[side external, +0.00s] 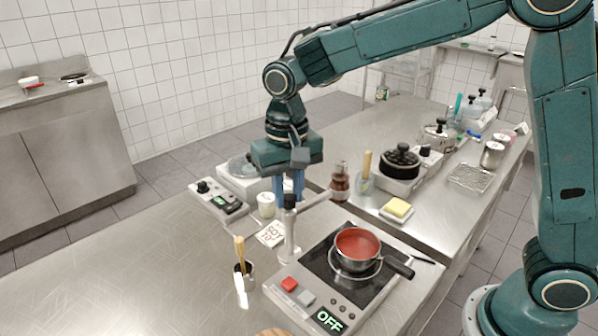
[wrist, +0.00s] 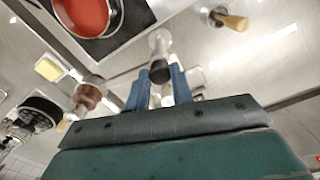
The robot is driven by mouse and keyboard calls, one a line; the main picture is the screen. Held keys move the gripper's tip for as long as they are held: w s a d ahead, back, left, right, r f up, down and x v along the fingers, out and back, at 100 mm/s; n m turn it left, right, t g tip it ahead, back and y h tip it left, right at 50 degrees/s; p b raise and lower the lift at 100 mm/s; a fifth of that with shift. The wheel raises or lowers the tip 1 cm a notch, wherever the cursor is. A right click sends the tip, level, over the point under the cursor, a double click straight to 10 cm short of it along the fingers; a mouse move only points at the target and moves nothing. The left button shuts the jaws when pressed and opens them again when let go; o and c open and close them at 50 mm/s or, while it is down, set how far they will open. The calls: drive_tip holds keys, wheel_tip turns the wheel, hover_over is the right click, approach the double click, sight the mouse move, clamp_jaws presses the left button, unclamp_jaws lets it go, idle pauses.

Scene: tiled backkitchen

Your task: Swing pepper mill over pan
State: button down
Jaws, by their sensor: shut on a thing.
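The pepper mill (side external: 340,179), brown and partly clear, sits at the end of a light horizontal arm on a metal post (side external: 289,236); it also shows in the wrist view (wrist: 88,96). The mill is behind and left of the pan (side external: 358,245), not above it. The pan holds red sauce and rests on the black hob (side external: 320,262); it also shows at the top left of the wrist view (wrist: 85,15). My gripper (side external: 289,197) points down with its blue fingers shut on the dark knob (wrist: 160,73) at the post's top. The fingers partly hide the knob.
A cup with a wooden-handled tool (side external: 243,268) stands left of the hob. A white jar (side external: 267,205) and a printed card (side external: 270,235) are beside the post. Butter (side external: 397,208) and a black-topped pot (side external: 400,160) stand beyond the pan. The counter's left front is clear.

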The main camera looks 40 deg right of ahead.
drive_tip(key=m, duration=0.5)
drive_tip(key=shift+m, duration=0.4)
drive_tip(key=m, duration=0.5)
drive_tip(key=shift+r, duration=0.1)
drive_tip(key=c, duration=1.2)
unclamp_jaws()
wheel_tip(320, 180, up, 14)
